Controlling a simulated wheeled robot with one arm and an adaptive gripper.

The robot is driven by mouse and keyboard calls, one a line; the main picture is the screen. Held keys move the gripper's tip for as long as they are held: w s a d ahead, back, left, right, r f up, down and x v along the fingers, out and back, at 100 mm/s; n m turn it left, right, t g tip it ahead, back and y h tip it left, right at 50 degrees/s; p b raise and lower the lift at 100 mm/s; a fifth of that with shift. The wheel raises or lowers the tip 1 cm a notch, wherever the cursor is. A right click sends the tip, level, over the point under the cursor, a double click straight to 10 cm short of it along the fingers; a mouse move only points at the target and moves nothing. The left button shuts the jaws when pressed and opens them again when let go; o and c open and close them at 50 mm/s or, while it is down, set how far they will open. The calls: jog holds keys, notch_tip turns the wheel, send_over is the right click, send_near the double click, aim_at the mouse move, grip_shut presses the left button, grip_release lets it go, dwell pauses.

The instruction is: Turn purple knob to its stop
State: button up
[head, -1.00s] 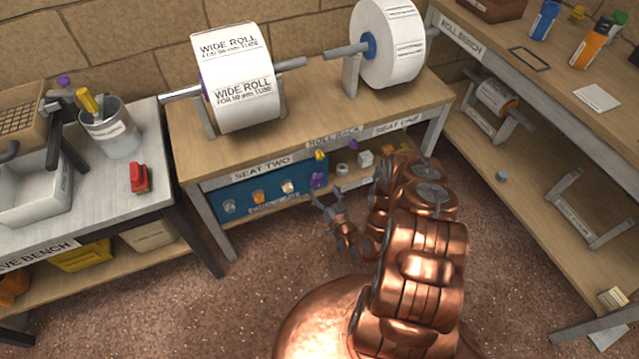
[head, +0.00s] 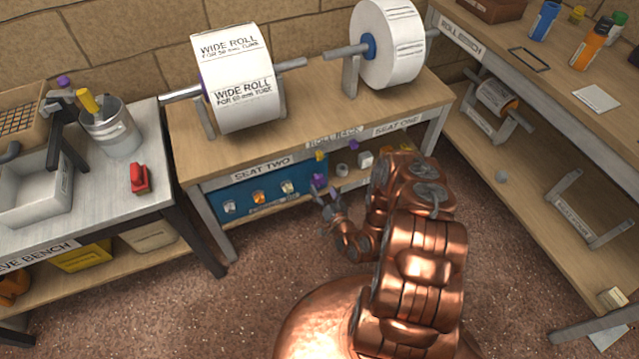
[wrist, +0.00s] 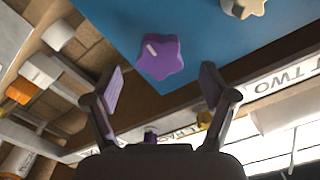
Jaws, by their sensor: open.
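The purple knob (head: 318,180) is on the right end of the blue panel (head: 243,201) under the bench labelled SEAT TWO. In the wrist view the knob (wrist: 160,58) is star-shaped with a white mark at its upper left. My gripper (head: 322,194) is just below and in front of the knob in the head view. In the wrist view my gripper (wrist: 163,88) has its two fingers apart, with the knob beyond the tips and between their lines. The fingers do not appear to touch it. A pale knob (wrist: 243,8) shows at the top of the wrist view.
Several other knobs, one of them orange (head: 259,198), line the panel to the left. A white box (head: 365,158) and small items stand on the shelf to the right. The bench leg (head: 218,225) stands left of the panel. Open floor lies in front.

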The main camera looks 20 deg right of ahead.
aim_at(319, 183)
jog(key=shift+w, duration=1.6)
jog(key=c, duration=1.1)
jog(key=shift+c, duration=0.2)
jog(key=o, duration=1.1)
jog(key=shift+o, duration=0.2)
